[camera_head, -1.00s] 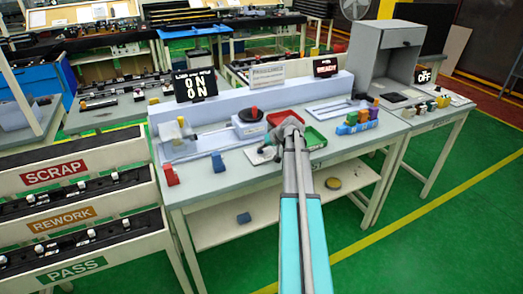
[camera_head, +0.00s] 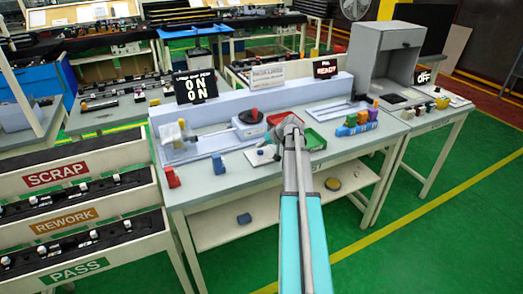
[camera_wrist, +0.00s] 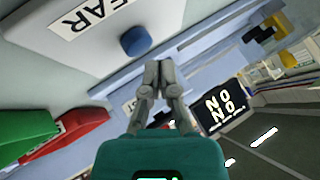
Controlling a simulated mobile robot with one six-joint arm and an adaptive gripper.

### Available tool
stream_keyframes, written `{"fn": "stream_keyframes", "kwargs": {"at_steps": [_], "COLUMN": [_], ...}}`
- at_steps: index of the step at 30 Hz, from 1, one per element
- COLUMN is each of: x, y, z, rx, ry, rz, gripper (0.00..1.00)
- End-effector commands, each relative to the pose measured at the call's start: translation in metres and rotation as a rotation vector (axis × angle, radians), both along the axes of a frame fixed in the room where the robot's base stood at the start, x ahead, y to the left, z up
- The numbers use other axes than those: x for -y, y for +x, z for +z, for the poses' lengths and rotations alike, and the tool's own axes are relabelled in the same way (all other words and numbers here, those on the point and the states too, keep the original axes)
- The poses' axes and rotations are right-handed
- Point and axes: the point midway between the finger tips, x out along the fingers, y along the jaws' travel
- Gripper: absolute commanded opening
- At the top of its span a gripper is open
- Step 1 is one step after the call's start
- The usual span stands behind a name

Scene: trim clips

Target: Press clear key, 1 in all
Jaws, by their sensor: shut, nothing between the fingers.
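The clear key is a round blue button (camera_wrist: 136,41) on a pale plate in the wrist view, next to a white label ending in "EAR" (camera_wrist: 85,15). My gripper (camera_wrist: 158,66) is shut and empty. Its fingertips appear just beside and below the blue button in the picture; a gap shows between them, and I cannot tell its depth. In the head view a small pale plate (camera_head: 256,157) lies on the bench left of my arm's end. My arm hides the gripper tips there.
A red tray (camera_head: 277,118) and a green tray (camera_head: 315,141) stand close to my arm's end. A red-knobbed grey box (camera_head: 249,125) is behind. Coloured blocks (camera_head: 357,122) stand to the right.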

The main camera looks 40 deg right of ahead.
Motion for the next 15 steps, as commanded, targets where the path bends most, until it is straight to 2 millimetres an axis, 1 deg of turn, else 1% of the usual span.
{"fn": "stream_keyframes", "kwargs": {"at_steps": [9, 15], "x": [0.0, 0.0], "y": [0.0, 0.0], "z": [0.001, 0.011], "rx": [0.0, 0.0], "ry": [0.0, 0.0], "rz": [0.0, 0.0], "gripper": [0.0, 0.0]}}
